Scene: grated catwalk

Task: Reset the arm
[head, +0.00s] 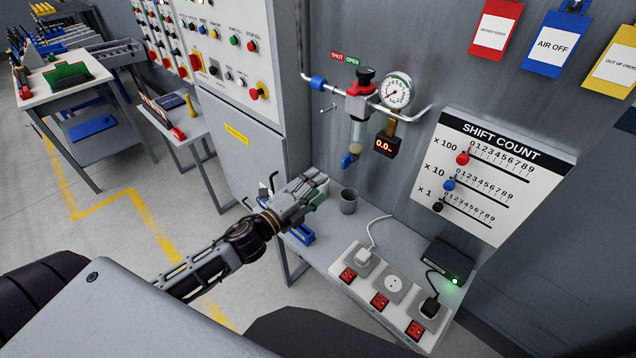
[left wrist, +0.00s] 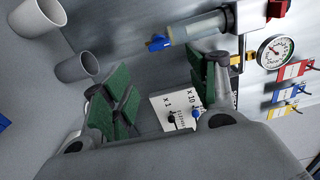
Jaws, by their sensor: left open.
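My left gripper (head: 318,190) is raised above the left end of a narrow grey bench, in front of the grey wall panel. In the left wrist view my left gripper (left wrist: 162,88) shows two green-padded fingers spread apart with nothing between them. Behind the gap is the white shift count board (left wrist: 178,112), which shows in the head view (head: 495,172) at the right. A grey cup (head: 348,201) stands on the bench just right of the gripper, apart from it. My right gripper is in neither view.
The bench holds a socket strip (head: 393,285) with red switches and a black box (head: 447,262). A gauge (head: 397,91) and valve pipework jut from the wall above. A control cabinet (head: 235,145) stands left of the gripper.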

